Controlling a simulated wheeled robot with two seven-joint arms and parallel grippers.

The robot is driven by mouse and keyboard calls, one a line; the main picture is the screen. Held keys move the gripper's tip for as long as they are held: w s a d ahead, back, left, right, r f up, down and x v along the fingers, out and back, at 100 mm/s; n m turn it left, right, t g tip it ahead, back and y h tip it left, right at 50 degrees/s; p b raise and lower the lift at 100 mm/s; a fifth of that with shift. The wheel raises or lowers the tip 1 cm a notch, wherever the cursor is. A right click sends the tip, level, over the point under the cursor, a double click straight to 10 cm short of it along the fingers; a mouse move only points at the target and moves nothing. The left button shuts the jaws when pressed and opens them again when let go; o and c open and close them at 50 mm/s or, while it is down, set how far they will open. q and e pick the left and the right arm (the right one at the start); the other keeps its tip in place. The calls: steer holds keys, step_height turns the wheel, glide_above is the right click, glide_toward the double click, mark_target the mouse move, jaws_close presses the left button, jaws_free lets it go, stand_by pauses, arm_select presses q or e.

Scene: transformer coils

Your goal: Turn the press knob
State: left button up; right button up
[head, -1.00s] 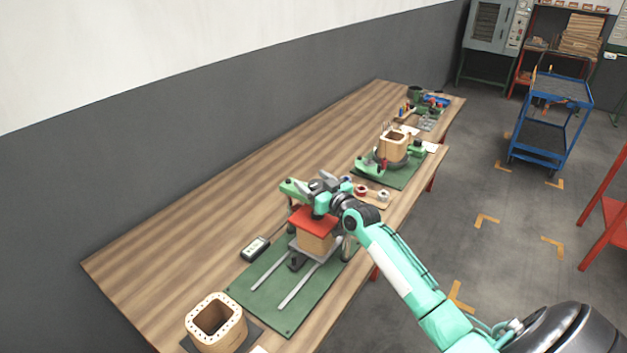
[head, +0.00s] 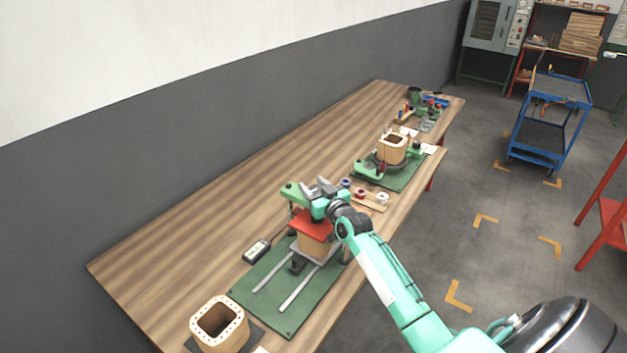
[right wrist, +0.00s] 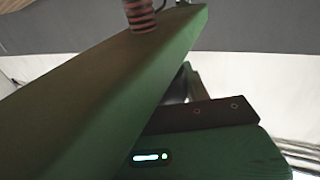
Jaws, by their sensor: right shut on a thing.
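The press stands on a green base (head: 268,283) on the workbench. It has a green crossbeam (head: 290,192), with a red plate (head: 311,224) below it, over a tan block (head: 313,247). My right gripper (head: 320,188) is at the top of the press, above the crossbeam, shut on the press knob. The knob itself is hidden by the gripper and wrist. The right wrist view shows a large green beam (right wrist: 105,75) close up, with a dark ribbed screw (right wrist: 140,14) at its top; no fingertips show there. My left gripper is not in view.
A tan coil frame (head: 219,325) stands at the near end of the bench. A small handheld meter (head: 257,250) lies left of the press. Tape rolls (head: 382,198) lie behind it, and another green station (head: 393,152) stands farther back. The left bench surface is clear.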

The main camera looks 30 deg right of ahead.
steer(key=shift+d+r+m+h+p, duration=0.1)
steer(key=shift+r+m+h+p, duration=0.15)
steer(key=shift+m+h+p, duration=0.45)
steer(key=shift+d+r+m+h+p, duration=0.1)
steer(key=shift+r+m+h+p, duration=0.15)
steer(key=shift+h+p, duration=0.75)
steer(key=shift+d+m+g+h+p, duration=0.1)
steer(key=shift+m+g+h+p, duration=0.2)
steer(key=shift+m+h+p, duration=0.35)
steer(key=shift+f+h, duration=0.2)
steer(key=shift+h, duration=0.05)
steer(key=shift+f, duration=0.1)
steer(key=o, duration=1)
steer(key=shift+f, duration=0.15)
steer(key=shift+s, duration=0.1)
